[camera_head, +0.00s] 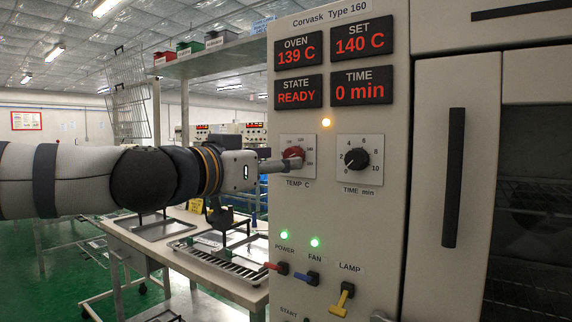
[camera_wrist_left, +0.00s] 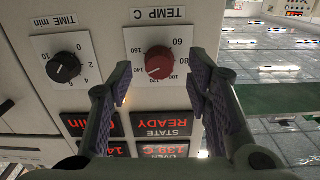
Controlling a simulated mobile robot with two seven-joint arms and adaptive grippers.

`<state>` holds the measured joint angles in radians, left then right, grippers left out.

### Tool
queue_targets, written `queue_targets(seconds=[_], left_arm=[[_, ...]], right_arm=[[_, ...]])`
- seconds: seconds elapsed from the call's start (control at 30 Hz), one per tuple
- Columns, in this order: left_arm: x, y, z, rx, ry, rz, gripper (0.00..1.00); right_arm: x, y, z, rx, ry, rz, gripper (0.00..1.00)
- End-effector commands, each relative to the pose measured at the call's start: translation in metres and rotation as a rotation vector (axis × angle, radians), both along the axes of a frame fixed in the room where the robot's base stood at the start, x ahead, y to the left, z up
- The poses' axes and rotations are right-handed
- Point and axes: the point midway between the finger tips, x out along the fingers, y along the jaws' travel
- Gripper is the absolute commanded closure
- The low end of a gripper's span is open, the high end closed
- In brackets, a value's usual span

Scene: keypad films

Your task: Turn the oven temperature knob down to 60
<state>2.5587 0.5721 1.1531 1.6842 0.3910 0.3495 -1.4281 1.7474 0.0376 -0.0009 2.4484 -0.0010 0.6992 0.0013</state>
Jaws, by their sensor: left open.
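The red temperature knob (camera_head: 293,153) sits on a white dial plate marked TEMP C on the oven's front panel (camera_head: 385,215). In the left wrist view, which is upside down, the knob (camera_wrist_left: 159,62) shows whole, its white mark near 140. My left gripper (camera_head: 284,164) reaches in from the left and partly covers the dial. In the left wrist view the left gripper (camera_wrist_left: 160,76) is open, one finger on each side of the knob with gaps to it. The SET display (camera_head: 361,38) reads 140 C and the OVEN display (camera_head: 298,52) reads 139 C. My right gripper is not in view.
The black time knob (camera_head: 357,159) is close to the right of the temperature knob. Below are red, blue and yellow switches, the yellow lamp switch (camera_head: 343,299) among them. A bench (camera_head: 205,277) with racks stands left of the oven.

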Motion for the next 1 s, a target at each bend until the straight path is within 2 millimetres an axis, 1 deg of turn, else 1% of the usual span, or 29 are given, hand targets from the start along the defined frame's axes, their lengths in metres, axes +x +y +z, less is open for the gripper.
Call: queue_targets(seconds=[0.03, 0.1, 0.2, 0.47, 0.5, 0.57, 0.6, 0.7, 1.0], left_arm=[[0.008, -0.007, -0.001, -0.002, 0.003, -0.002, 0.55], [0.017, -0.013, 0.001, -0.001, -0.001, 0.0, 0.55], [0.024, -0.018, 0.001, -0.001, -0.001, -0.001, 0.55], [0.027, -0.02, 0.002, -0.001, -0.002, 0.0, 0.55], [0.027, -0.02, 0.002, -0.001, -0.002, 0.0, 0.57], [0.027, -0.02, 0.002, -0.001, -0.002, 0.0, 0.71], [0.027, -0.02, 0.002, -0.001, -0.002, 0.0, 0.8], [0.027, -0.02, 0.002, -0.001, -0.002, 0.0, 1.0], [0.026, -0.02, 0.002, -0.02, 0.012, 0.0, 1.0]], right_arm=[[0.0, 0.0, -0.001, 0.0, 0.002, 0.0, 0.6], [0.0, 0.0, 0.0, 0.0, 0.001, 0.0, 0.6], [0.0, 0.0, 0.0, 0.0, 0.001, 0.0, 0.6], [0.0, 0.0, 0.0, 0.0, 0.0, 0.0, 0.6], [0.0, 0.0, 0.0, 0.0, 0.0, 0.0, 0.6], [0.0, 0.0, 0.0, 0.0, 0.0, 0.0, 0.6], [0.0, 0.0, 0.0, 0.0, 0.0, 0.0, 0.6], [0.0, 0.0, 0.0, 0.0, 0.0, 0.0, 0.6], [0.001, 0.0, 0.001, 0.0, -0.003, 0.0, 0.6]])
